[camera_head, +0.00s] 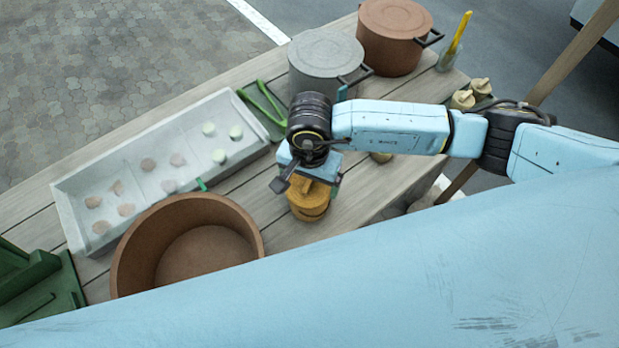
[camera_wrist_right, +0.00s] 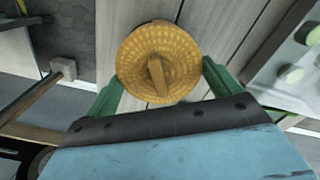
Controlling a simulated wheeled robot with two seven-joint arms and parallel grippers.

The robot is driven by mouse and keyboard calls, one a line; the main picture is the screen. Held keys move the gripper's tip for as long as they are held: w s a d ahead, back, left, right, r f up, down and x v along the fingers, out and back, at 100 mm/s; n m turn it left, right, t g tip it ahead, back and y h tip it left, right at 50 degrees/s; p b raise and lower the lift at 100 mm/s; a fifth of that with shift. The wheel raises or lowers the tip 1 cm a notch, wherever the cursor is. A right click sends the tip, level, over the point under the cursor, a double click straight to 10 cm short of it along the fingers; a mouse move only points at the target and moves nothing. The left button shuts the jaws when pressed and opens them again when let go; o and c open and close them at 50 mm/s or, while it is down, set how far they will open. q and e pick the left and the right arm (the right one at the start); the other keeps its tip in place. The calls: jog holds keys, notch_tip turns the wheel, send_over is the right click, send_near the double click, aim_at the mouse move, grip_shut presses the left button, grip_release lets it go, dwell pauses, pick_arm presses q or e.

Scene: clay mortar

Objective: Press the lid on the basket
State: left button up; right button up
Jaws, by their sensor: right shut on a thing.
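The round yellow woven lid (camera_wrist_right: 150,40), with a bar-like handle across its middle, fills the upper centre of the right wrist view. The yellow-orange basket (camera_head: 309,206) stands on the wooden table in the head view, just below my right gripper (camera_head: 305,178). My right gripper has its green fingers at opposite sides of the lid's rim and is shut on it. The lid hides the basket in the wrist view, and the gripper partly covers both in the head view. I cannot tell whether the lid is fully seated. My left gripper is not in view.
A large brown bowl (camera_head: 127,262) and a white tray (camera_head: 75,197) with several small pieces lie left of the basket. A grey pot (camera_head: 322,48) and a brown pot (camera_head: 395,22) stand behind. Green tongs (camera_head: 262,101) lie near the tray. Bare planks show right of the basket.

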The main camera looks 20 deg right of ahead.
jog(key=shift+f+b, duration=0.2)
jog(key=shift+b, duration=0.15)
dwell(0.5)
dwell(0.3)
jog(key=o, duration=0.7)
jog(key=shift+r+p, duration=1.65)
jog(key=shift+r, duration=1.4)
jog(key=shift+c, duration=0.4)
grip_shut()
